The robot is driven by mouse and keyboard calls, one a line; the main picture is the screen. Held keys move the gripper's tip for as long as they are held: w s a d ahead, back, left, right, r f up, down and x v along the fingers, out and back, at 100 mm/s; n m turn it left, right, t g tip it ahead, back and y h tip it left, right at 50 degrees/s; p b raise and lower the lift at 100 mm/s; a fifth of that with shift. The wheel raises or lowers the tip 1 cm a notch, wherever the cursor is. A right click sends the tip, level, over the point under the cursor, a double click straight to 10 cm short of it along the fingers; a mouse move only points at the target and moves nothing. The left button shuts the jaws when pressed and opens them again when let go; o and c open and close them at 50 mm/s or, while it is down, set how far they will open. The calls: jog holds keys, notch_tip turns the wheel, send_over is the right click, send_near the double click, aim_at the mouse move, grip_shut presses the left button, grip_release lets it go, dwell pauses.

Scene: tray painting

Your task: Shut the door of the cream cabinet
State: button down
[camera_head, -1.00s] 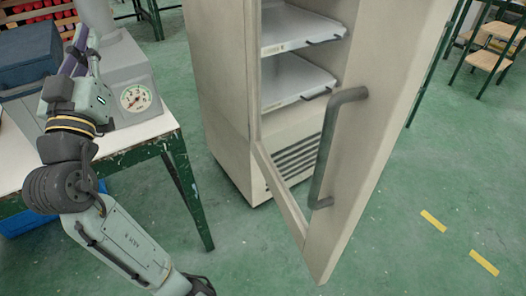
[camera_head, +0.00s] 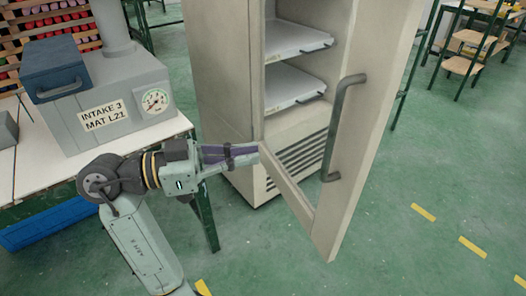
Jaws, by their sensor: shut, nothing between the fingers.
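The cream cabinet (camera_head: 222,75) stands at the centre with its interior showing. Its door (camera_head: 375,130) stands open, swung out towards me. A grey bar handle (camera_head: 333,130) is on the door. A pale lower rail (camera_head: 290,193) runs from the cabinet's left front to the door's bottom corner. My gripper (camera_head: 257,153) is shut and empty. It points right, with its tip at the upper left end of that rail. I cannot tell whether it touches.
White shelves (camera_head: 292,88) are inside the cabinet. A table (camera_head: 30,165) with a grey gauge machine (camera_head: 110,100) and a blue case (camera_head: 55,68) stands left. Green floor (camera_head: 440,165) is clear at the right. Stools (camera_head: 470,38) stand at the back right.

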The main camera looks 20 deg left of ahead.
jog(key=p+x, duration=0.3)
jog(key=x, duration=0.9)
jog(key=shift+f, duration=0.1)
